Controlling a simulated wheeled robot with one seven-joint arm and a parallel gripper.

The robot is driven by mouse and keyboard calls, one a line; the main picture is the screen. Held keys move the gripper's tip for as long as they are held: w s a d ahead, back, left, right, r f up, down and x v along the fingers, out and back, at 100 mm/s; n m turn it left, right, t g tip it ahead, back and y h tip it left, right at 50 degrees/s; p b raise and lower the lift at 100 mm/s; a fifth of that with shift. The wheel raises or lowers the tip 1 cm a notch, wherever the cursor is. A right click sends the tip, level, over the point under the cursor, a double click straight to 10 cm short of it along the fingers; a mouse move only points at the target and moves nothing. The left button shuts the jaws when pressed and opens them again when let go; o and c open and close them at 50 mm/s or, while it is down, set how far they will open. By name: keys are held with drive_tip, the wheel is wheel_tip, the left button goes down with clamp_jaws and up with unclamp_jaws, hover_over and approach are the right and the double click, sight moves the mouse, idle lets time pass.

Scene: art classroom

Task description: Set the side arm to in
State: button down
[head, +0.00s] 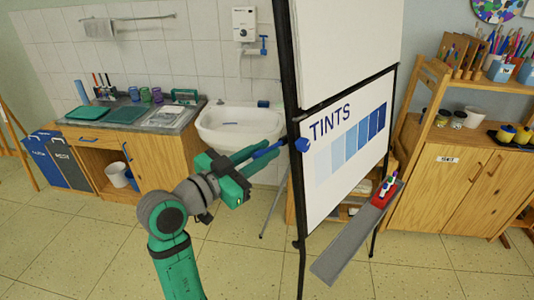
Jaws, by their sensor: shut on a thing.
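The flip chart stand (297,200) has a black frame and a board lettered TINTS. A blue rod, which looks like its side arm (266,149), sticks out to the left of the near post. A blue knob (302,145) is at the post in line with it. My green gripper (262,150) reaches in from the left and is shut on the blue rod, a little short of the post. The fingers hide part of the rod, and its outer end cannot be made out.
A grey tray (350,240) with a red holder of markers (385,191) juts out low at the board's front. A white sink (240,122) and a wooden counter (150,148) stand behind my arm. A wooden cabinet (440,185) is at right. The floor in front is clear.

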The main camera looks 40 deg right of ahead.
drive_tip(key=c, duration=1.6)
unclamp_jaws()
drive_tip(key=shift+a, duration=0.15)
drive_tip(key=shift+s, duration=0.1)
drive_tip(key=a, duration=0.3)
drive_tip(key=s+a, duration=0.1)
drive_tip(key=a, duration=0.3)
drive_tip(key=s+a, duration=0.1)
drive_tip(key=a, duration=0.3)
drive_tip(key=shift+d, duration=0.1)
